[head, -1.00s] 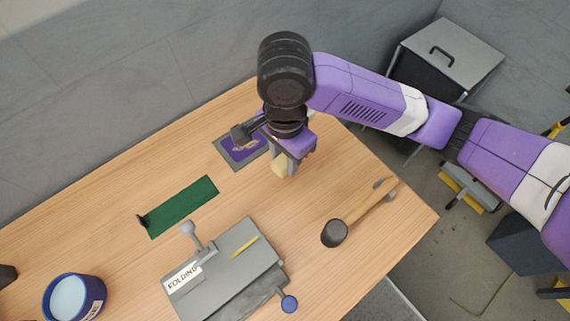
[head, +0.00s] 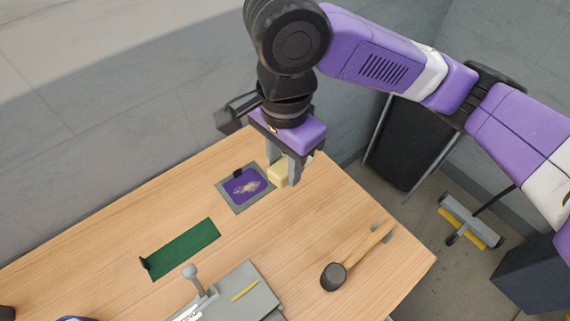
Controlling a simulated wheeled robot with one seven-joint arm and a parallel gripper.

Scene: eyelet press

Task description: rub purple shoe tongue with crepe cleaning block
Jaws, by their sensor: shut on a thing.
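The purple shoe tongue (head: 236,190) lies on a grey mat (head: 224,198) near the back right of the wooden table, under a small black clip (head: 238,173). A pale, yellowish patch marks its middle. My gripper (head: 284,176) is shut on the pale yellow crepe cleaning block (head: 279,171), just right of the tongue. The block looks held apart from the tongue; its exact height above the table is hard to tell. My fingers hide part of the block.
A green strip (head: 182,249) with a dark clip lies left of the tongue. A grey folding device (head: 236,295) with a knobbed lever stands in front. A mallet (head: 357,256) lies at the right. Bare wood lies between them.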

